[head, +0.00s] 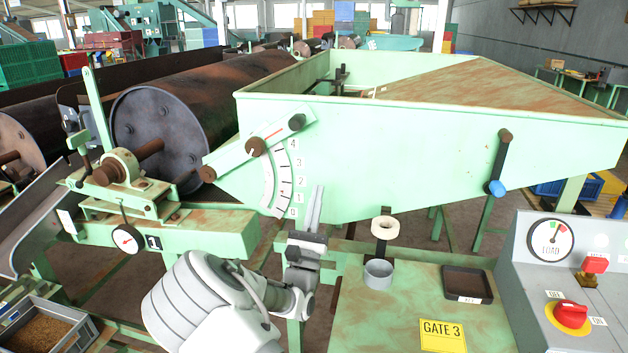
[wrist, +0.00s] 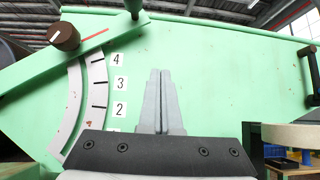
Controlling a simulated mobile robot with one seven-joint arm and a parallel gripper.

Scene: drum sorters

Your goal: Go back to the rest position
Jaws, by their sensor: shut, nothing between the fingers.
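My gripper (head: 316,205) is shut and empty, its fingers pointing up in front of the green hopper wall. In the wrist view, my gripper (wrist: 161,85) shows both fingers together against the same wall. The lever (head: 255,147) with a brown pivot knob sits on the hopper front, tilted up to the right. Its scale (head: 280,180) is numbered 0 to 4, and the lever's upper end lies near the 4. My gripper is just right of the scale and apart from the lever. The lever also shows in the wrist view (wrist: 95,42).
A green stand holds a cream roll (head: 384,228), a grey cup (head: 378,272) and a dark tray (head: 467,284). A control box with a load dial (head: 549,239) and a red knob (head: 571,314) stands at right. A grain bin (head: 42,330) is at lower left.

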